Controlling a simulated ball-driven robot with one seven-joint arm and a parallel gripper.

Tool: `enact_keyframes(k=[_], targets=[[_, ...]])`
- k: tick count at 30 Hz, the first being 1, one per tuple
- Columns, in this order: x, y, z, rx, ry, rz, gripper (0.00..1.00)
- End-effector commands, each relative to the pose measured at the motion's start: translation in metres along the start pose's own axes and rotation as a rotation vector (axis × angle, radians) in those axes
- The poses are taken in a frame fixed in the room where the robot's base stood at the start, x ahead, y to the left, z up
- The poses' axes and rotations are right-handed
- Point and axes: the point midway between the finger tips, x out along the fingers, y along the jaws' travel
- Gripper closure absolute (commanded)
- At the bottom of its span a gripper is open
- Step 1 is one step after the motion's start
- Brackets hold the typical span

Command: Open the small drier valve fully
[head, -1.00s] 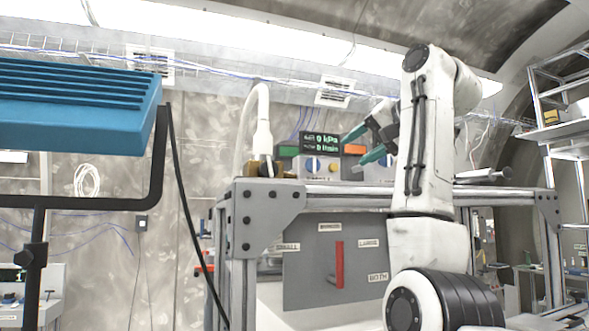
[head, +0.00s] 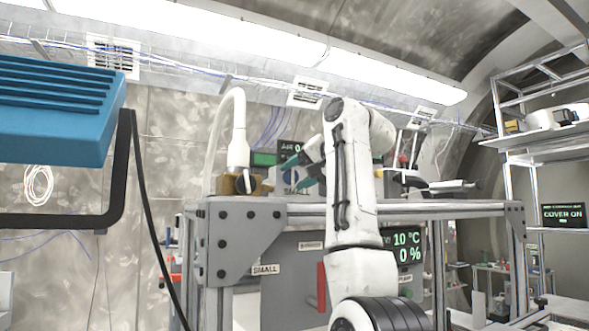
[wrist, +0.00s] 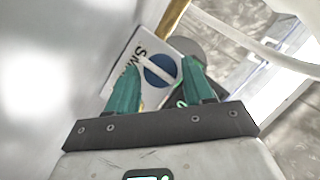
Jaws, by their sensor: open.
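The small drier valve shows in the wrist view as a round blue knob (wrist: 158,71) with a white bar across it, on a white plate (wrist: 127,72) lettered "SM…", the rest of the word hidden. My gripper (wrist: 161,66) is open, its two teal fingers on either side of the knob in that picture. Whether they touch the knob I cannot tell.
A brass fitting (head: 236,183) with a white hose stands just left of the valve. The grey frame (head: 235,235) has a "SMALL" label and a red lever (head: 321,287) below. A blue lamp (head: 55,105) is at left, and a shelf rack (head: 535,150) at right.

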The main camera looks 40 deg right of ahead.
Motion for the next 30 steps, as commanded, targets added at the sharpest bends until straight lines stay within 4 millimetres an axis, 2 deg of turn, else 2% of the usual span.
enact_keyframes(k=[6,13,26,30], targets=[[0.0116,0.0,0.0,0.0,0.001,0.0,0.48],[0.012,0.0002,0.0003,0.0,0.001,-0.001,0.48],[0.0115,0.0003,0.0002,0.0,0.001,0.0,0.89],[0.0115,0.0003,0.0001,-0.004,0.001,0.002,0.89]])
